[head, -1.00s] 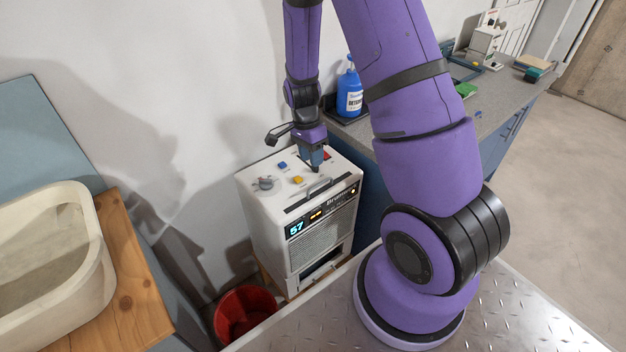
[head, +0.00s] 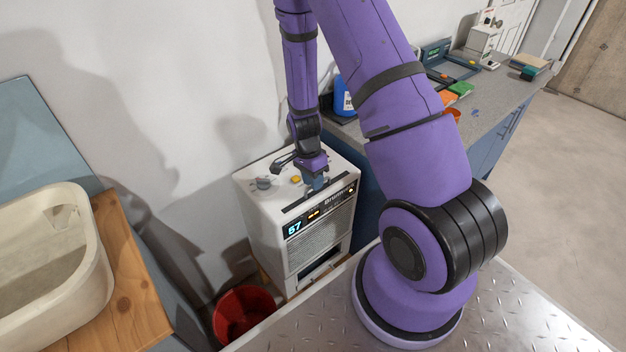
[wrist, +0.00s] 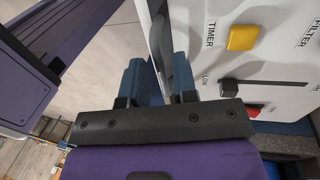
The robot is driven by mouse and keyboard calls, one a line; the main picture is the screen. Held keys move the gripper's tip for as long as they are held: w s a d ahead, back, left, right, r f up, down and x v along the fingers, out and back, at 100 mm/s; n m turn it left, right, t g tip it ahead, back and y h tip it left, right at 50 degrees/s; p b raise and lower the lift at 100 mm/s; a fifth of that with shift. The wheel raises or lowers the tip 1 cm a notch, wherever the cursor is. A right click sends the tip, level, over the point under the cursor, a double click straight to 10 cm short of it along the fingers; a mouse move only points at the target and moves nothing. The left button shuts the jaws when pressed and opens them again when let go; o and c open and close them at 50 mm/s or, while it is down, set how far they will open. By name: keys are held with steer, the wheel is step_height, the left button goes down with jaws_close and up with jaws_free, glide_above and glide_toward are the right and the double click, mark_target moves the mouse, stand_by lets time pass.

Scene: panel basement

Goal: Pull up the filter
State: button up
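A white appliance (head: 252,212) with a lit front display stands against the wall. On its top, near the front edge, is a dark grey handle (wrist: 181,68), which I take to be the filter's; in the head view my gripper mostly covers it. My gripper (head: 315,186) is at this front edge, pointing down. In the wrist view the blue fingers of my gripper (wrist: 159,78) are apart, and the handle shows close to the right finger. I cannot tell whether the handle lies between the fingers or touches them.
A yellow button (wrist: 243,37), a grey knob (head: 263,183) and a red part (wrist: 253,110) are on the appliance top. A red bucket (head: 243,312) stands at its lower left. A counter (head: 480,112) with a blue bottle (head: 344,98) is to the right.

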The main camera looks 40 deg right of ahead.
jaws_close()
step_height(320, 180, up, 20)
steer(key=shift+r, duration=0.25)
steer(key=shift+w, duration=0.15)
steer(key=shift+o, duration=1.3)
jaws_free()
steer(key=shift+r, duration=0.1)
